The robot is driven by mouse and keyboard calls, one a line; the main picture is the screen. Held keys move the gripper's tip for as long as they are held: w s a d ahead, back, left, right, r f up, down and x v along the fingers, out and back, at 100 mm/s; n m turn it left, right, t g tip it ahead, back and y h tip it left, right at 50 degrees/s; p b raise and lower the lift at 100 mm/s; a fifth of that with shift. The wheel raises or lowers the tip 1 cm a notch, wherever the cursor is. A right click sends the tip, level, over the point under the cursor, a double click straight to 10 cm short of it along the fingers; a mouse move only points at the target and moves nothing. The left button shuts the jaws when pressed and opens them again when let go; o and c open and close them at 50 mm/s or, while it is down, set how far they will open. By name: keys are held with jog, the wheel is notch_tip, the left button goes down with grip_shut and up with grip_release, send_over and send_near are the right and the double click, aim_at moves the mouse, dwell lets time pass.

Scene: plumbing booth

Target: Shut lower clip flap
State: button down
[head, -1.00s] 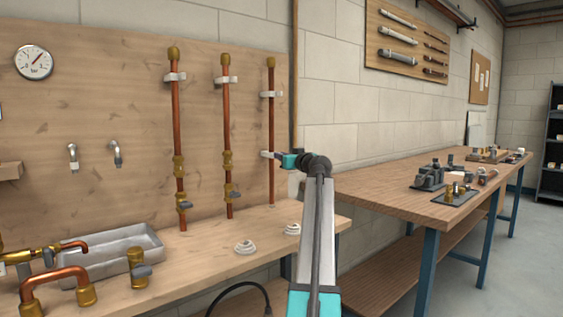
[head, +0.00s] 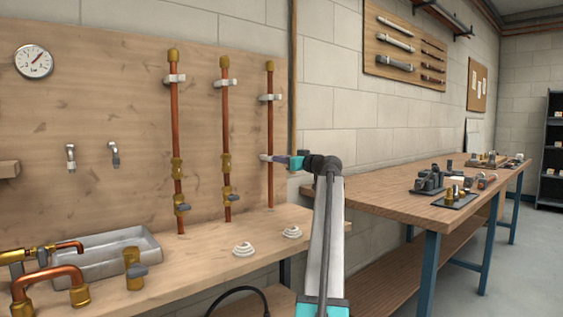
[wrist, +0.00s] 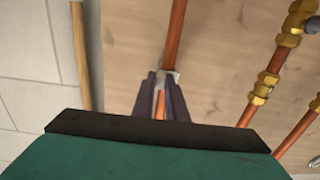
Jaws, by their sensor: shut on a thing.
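The rightmost copper pipe (head: 271,125) stands upright on the wooden board, with a white upper clip (head: 270,97) around it. The white lower clip (head: 264,157) is partly hidden at my gripper (head: 273,158), which reaches it from the right. In the wrist view, the dark fingers of my gripper (wrist: 162,88) stand on both sides of the pipe (wrist: 176,35). A small pale part of the lower clip (wrist: 171,76) shows at the fingertips. My gripper is shut on the lower clip. Its flap cannot be told apart clearly between the fingers.
Two more copper pipes with brass valves (head: 227,193) stand to the left. Two white round fittings (head: 243,249) and a grey tray (head: 105,262) are on the bench below. A wooden workbench (head: 400,190) with tools extends at right. The board's wooden edge post (wrist: 81,55) is close beside my gripper.

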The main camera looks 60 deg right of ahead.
jog(key=shift+f, duration=0.15)
jog(key=c, duration=1.8)
grip_release()
jog(key=shift+o, duration=0.2)
jog(key=shift+s, duration=0.15)
jog(key=p+v, duration=0.3)
jog(key=v, duration=1)
jog(key=shift+s+p, duration=0.3)
jog(key=shift+p, duration=0.05)
jog(key=shift+s+a, duration=0.1)
